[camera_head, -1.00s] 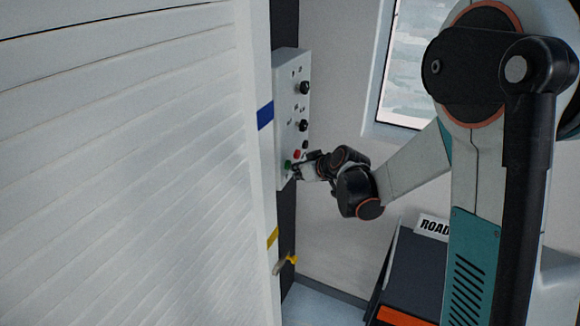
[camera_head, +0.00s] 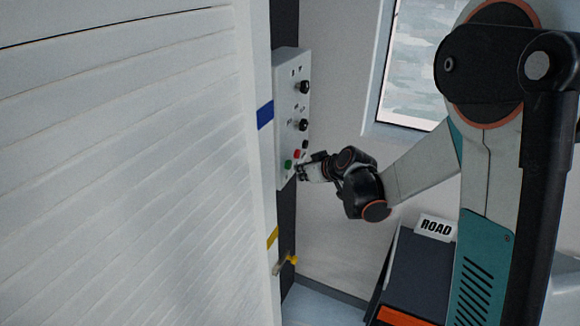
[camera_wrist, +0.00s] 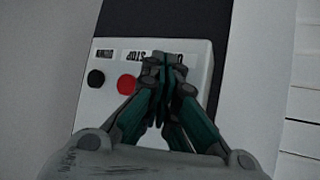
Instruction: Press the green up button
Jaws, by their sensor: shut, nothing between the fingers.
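The green button (camera_head: 288,165) sits low on a white control box (camera_head: 285,110) on the dark post. A red button (camera_head: 297,154) is just above it; the red one also shows in the wrist view (camera_wrist: 127,85). My gripper (camera_head: 300,170) is shut and empty, its tips close to the box, just right of the green button. In the wrist view my gripper's closed fingers (camera_wrist: 165,65) cover the spot beside the red button, and the green button is hidden there. I cannot tell whether the tips touch the box.
Black knobs (camera_head: 304,87) sit higher on the box, and a black button (camera_wrist: 96,78) is left of the red one in the wrist view. A large white slatted door (camera_head: 120,170) fills the left. A yellow lever (camera_head: 290,260) is below the box. A window is behind.

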